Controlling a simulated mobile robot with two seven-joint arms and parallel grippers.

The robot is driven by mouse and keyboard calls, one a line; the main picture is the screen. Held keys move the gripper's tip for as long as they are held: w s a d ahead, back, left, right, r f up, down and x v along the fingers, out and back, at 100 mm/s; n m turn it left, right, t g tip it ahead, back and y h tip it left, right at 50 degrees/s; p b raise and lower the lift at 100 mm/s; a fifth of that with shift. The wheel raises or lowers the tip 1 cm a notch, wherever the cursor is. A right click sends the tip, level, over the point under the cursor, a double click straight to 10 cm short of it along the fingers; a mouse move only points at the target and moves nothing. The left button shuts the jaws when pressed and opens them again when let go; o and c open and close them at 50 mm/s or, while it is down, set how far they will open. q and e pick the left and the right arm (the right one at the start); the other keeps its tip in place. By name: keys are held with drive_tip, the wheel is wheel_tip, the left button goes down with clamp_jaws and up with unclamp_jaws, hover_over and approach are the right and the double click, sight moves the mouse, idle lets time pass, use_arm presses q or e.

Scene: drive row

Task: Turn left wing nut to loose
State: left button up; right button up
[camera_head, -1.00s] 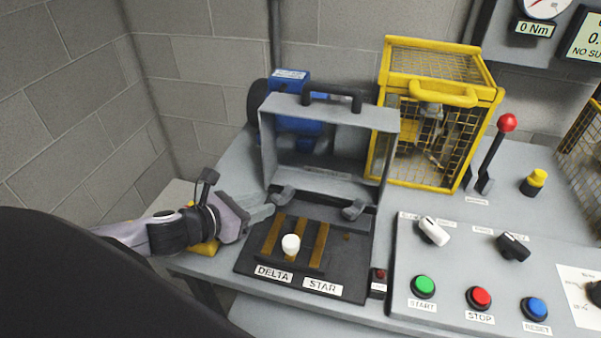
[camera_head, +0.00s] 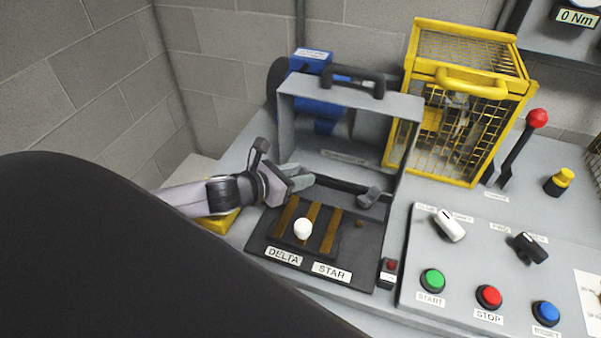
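A terminal box with a raised grey lid (camera_head: 292,112) stands on the bench, with a black base plate labelled DELTA and STAR. The gap between the fingers cannot be made out. The right wing nut (camera_head: 369,197) is in plain view at the right corner. My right gripper is not in view.
A blue motor (camera_head: 313,66) is behind the lid. A yellow cage (camera_head: 462,100) and a control panel (camera_head: 420,260) with buttons are to the right.

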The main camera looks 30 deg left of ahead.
use_arm(q)
drive_tip(key=shift+w+d+f, duration=0.15)
drive_tip(key=shift+w, duration=0.2)
clamp_jaws()
